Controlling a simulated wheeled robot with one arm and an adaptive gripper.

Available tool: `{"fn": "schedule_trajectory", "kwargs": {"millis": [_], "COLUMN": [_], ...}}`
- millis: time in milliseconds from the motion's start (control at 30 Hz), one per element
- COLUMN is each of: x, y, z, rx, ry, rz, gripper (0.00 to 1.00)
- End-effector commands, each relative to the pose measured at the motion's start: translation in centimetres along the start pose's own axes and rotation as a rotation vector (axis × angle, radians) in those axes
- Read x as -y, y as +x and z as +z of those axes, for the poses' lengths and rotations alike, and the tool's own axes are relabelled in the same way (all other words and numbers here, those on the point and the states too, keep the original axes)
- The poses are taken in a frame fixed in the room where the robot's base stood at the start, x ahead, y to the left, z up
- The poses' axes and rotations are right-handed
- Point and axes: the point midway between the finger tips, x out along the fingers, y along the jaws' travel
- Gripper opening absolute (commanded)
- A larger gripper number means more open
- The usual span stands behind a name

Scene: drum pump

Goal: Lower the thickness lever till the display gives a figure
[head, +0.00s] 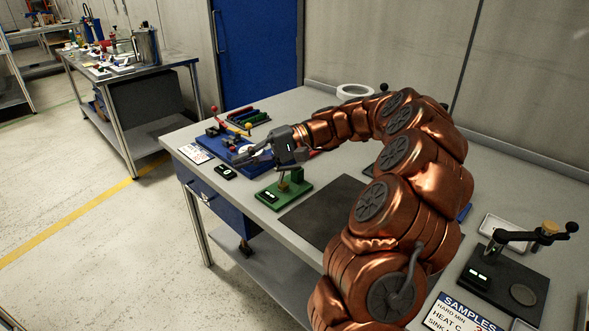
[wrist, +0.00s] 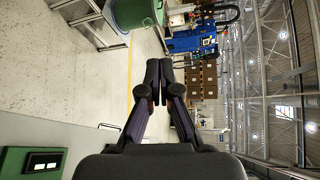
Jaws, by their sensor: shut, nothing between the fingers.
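A green bench device (head: 296,187) with a small lit display (head: 268,196) stands on the bench at centre left. Its upper part is partly hidden by my gripper, so I cannot make out a lever on it. My gripper (head: 240,159) is above and slightly left of the device, pointing left. In the wrist view my fingers (wrist: 159,78) are shut with nothing between them. A green edge with a dark display (wrist: 43,161) shows at the lower left there; it bears pale marks I cannot read as a figure.
A dark mat (head: 325,212) lies to the right. A dark stand with a crank (head: 505,275) is at far right.

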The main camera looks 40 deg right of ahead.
Motion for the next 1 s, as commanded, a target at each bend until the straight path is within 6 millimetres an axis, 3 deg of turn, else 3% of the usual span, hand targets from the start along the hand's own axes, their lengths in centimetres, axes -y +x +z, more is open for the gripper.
{"fn": "schedule_trajectory", "kwargs": {"millis": [100,300,500,600,800,1000], "x": [-2.6,-6.8,-11.8,-13.7,-15.3,-14.8], "y": [-4.2,-12.1,-19.6,-22.2,-24.8,-23.8], "z": [-3.1,-6.8,-8.4,-8.6,-8.6,-9.1], "rx": [-0.082,-0.239,-0.388,-0.442,-0.498,-0.496], "ry": [0.007,0.0,-0.012,-0.017,-0.027,-0.028], "rz": [-0.095,-0.23,-0.325,-0.351,-0.374,-0.378], "gripper": [0.0,0.0,0.0,0.0,0.0,0.0]}}
